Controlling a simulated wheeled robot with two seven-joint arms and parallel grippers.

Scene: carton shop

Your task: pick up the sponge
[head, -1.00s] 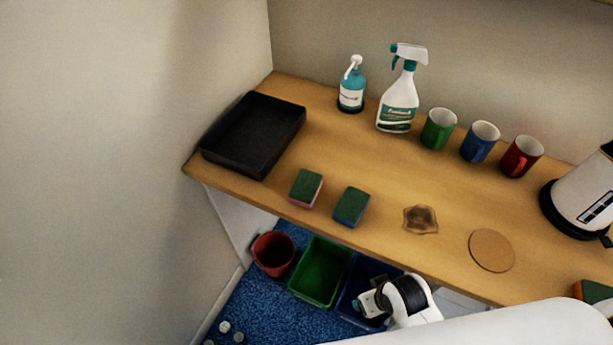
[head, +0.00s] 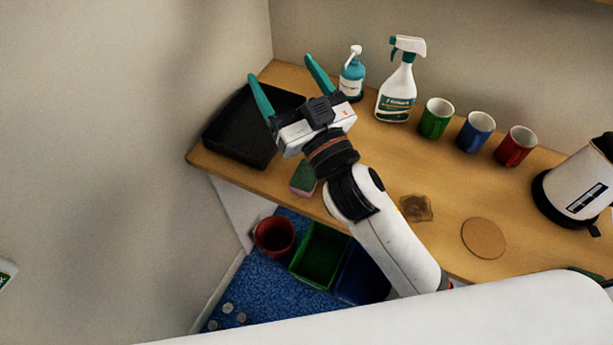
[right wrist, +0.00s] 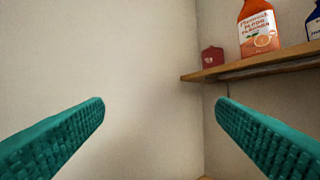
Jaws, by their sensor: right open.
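A green-topped sponge with a pink underside (head: 303,178) lies near the front edge of the wooden counter, partly hidden by my right arm. The second sponge, green and blue in the earlier view, is hidden behind my arm now. A dark green sliver (head: 592,276) shows at the right above a white surface; too little of it shows to name it. My right gripper (head: 280,68) is open and empty above the counter, over the black tray side, beyond the pink sponge. In the right wrist view its teal fingers (right wrist: 160,115) are wide apart, facing the wall. My left gripper is not in view.
The black tray (head: 222,150) is at the counter's left end. A soap dispenser (head: 351,75), a spray bottle (head: 397,85), green (head: 435,118), blue (head: 475,132) and red (head: 515,146) mugs stand behind.

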